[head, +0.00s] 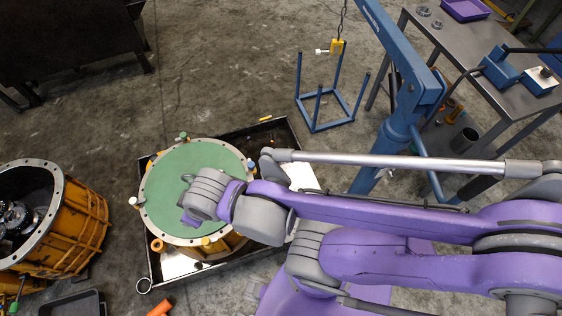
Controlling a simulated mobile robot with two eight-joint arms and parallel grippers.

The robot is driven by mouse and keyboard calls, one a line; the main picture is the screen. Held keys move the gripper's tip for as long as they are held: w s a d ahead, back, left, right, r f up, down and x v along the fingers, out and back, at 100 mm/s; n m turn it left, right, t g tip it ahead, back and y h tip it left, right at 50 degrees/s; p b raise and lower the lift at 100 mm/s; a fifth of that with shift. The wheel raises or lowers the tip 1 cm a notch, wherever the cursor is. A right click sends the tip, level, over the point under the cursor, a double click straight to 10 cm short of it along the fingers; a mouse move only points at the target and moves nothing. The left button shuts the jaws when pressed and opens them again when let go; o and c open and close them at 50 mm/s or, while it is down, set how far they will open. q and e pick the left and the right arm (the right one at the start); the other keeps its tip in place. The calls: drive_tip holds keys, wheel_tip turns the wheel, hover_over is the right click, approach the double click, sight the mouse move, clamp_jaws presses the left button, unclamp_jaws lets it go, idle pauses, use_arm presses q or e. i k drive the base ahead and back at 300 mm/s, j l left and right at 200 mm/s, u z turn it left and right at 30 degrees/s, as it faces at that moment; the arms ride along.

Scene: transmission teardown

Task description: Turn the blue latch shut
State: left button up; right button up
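A round housing with a green top (175,185) and a pale bolted rim stands in a black tray (292,132). Small coloured fittings sit around its rim: a green one (183,136), a white one (133,201), a yellow one (206,241) and an orange one (157,245). My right gripper (187,202) is over the right part of the green top. Its fingers are too small and hidden to tell open from shut, or whether they touch anything. My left gripper is not in view.
An open orange housing (75,232) with gears inside stands at left. A blue hoist (402,110) rises behind my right arm, beside a blue frame stand (322,122). A metal workbench (462,50) is at top right. Open floor (220,65) lies beyond the tray.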

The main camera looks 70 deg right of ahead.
sight(251, 164)
drive_tip(key=z, duration=1.8)
drive_tip(key=l+u, duration=0.25)
drive_tip(key=u, duration=0.25)
drive_tip(key=l+u, duration=0.25)
drive_tip(key=u, duration=0.2)
drive_tip(key=k, duration=0.05)
